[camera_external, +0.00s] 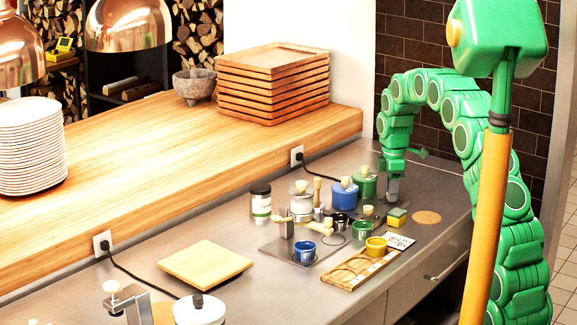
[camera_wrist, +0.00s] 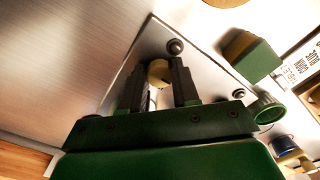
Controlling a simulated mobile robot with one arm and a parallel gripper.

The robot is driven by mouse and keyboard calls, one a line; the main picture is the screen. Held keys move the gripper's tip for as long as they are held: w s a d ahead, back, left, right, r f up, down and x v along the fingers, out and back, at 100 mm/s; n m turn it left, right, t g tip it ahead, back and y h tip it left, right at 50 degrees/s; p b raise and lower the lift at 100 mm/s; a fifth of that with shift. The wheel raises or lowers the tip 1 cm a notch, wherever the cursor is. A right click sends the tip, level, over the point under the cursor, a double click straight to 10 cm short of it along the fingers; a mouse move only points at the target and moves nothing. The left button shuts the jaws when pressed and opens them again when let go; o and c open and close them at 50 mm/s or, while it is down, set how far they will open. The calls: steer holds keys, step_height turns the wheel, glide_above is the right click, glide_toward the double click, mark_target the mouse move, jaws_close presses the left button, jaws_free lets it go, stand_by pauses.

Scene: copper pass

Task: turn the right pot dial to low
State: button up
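My green arm reaches down so that my gripper (camera_external: 392,192) is low over the counter, just right of the lidded green pot (camera_external: 365,184). In the wrist view, the two dark fingers of my gripper (camera_wrist: 160,80) are apart, with a gap between them. A round cream knob (camera_wrist: 158,72) shows in that gap; I cannot tell whether the fingers touch it. A small dark round dial (camera_wrist: 175,46) sits on the grey metal plate (camera_wrist: 150,38) just beyond the fingertips. Another dark dial (camera_wrist: 239,94) is farther right. Their settings cannot be read.
A green-and-yellow sponge (camera_external: 396,217) and a round cork mat (camera_external: 427,217) lie close to my gripper. A blue pot (camera_external: 344,194), a small green cup (camera_external: 361,230) and a yellow cup (camera_external: 376,247) stand nearby. Free counter lies behind, near the wall.

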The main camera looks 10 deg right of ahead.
jaws_close()
steer(key=m, duration=0.5)
steer(key=shift+m, duration=0.4)
steer(key=m, duration=0.5)
steer(key=shift+m, duration=0.4)
steer(key=o, duration=0.8)
jaws_free()
